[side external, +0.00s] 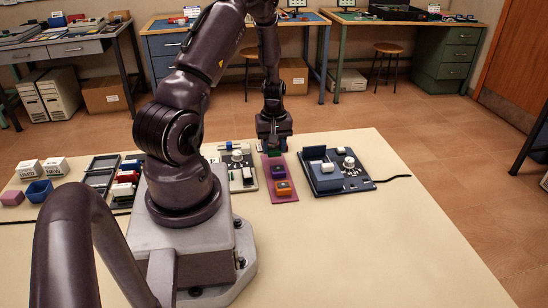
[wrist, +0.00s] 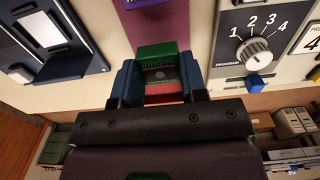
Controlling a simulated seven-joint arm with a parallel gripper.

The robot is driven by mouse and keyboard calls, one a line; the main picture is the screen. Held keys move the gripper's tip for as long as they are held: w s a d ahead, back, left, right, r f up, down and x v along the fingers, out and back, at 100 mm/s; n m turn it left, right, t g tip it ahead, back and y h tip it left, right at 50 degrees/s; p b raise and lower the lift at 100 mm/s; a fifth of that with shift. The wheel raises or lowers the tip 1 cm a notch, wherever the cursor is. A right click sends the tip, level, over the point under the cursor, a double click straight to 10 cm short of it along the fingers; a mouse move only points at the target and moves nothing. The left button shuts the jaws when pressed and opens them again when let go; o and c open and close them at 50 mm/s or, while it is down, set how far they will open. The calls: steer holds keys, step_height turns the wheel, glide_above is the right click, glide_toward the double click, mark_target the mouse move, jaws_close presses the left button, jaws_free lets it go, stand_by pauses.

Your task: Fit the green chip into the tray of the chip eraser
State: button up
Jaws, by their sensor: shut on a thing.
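My gripper (side external: 274,146) is over the far end of the pink mat. In the wrist view its blue-padded fingers (wrist: 161,84) are shut on the two sides of the green chip (wrist: 157,50), which has a dark top. In the side view the green chip (side external: 275,153) shows just under the fingers; I cannot tell whether it touches the mat. A dark blue device (side external: 357,183) with a white knob and a raised blue block stands right of the mat; it may be the chip eraser, as no label is readable. It is at upper left in the wrist view (wrist: 88,50). Its tray is not clear.
A purple chip (side external: 280,171) and an orange chip (side external: 283,188) sit on the pink mat (side external: 291,199). A grey panel with a numbered dial (wrist: 257,50) stands on the mat's other side. Left are dark racks, a blue bin (side external: 39,191) and white labelled blocks. The table's front right is clear.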

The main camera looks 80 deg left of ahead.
mark_target(276, 148)
steer(key=shift+r, duration=2.1)
steer(key=o, duration=0.3)
steer(key=shift+c, duration=1.3)
steer(key=shift+w+d, duration=0.25)
steer(key=shift+w, duration=0.05)
steer(key=w+d+m, duration=0.1)
steer(key=w+d, duration=0.3)
steer(key=w, duration=0.7)
steer(key=shift+n, duration=0.5)
steer(key=shift+w+f, duration=0.2)
steer(key=shift+f, duration=2.25)
